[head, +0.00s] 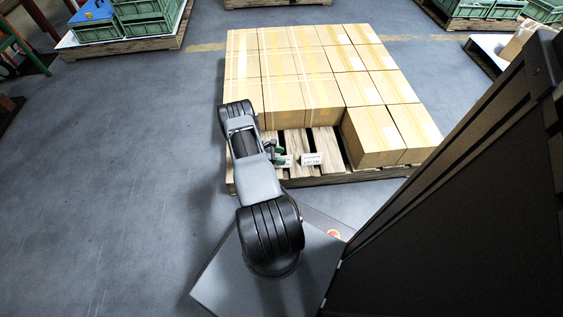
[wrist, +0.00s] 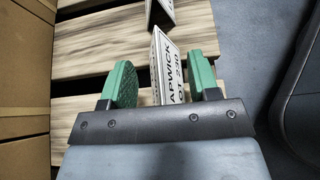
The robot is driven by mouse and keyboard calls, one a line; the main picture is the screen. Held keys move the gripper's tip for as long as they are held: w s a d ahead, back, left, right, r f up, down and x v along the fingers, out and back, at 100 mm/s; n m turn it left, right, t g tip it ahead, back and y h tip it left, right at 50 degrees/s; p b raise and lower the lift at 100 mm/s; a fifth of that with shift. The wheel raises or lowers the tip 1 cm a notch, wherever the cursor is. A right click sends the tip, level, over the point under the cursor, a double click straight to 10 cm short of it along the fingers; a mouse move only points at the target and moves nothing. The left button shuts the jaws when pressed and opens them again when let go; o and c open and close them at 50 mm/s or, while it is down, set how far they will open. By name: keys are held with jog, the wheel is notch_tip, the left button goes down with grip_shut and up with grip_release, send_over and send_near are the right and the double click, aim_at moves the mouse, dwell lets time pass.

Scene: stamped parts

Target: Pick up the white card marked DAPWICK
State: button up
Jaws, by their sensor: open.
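The white card (wrist: 170,72) stands on the wooden pallet slats in the wrist view. Its readable print is "APWICK" with "OT 230" below; the start of each line is hidden by my gripper's bar. My gripper (wrist: 160,66) is open, with one green finger on each side of the card. The right finger is close to it, and a wider gap shows at the left finger; I cannot tell whether either touches. In the head view my gripper (head: 278,151) is low over the pallet gap, and the card there is mostly hidden by my arm.
A second white card (head: 312,158) stands to the right on the pallet (head: 330,178); it also shows at the top of the wrist view (wrist: 160,12), its print unreadable. Cardboard boxes (head: 375,135) border the gap. Open floor (head: 120,190) lies left.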

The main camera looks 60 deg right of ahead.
jog(key=c, duration=1)
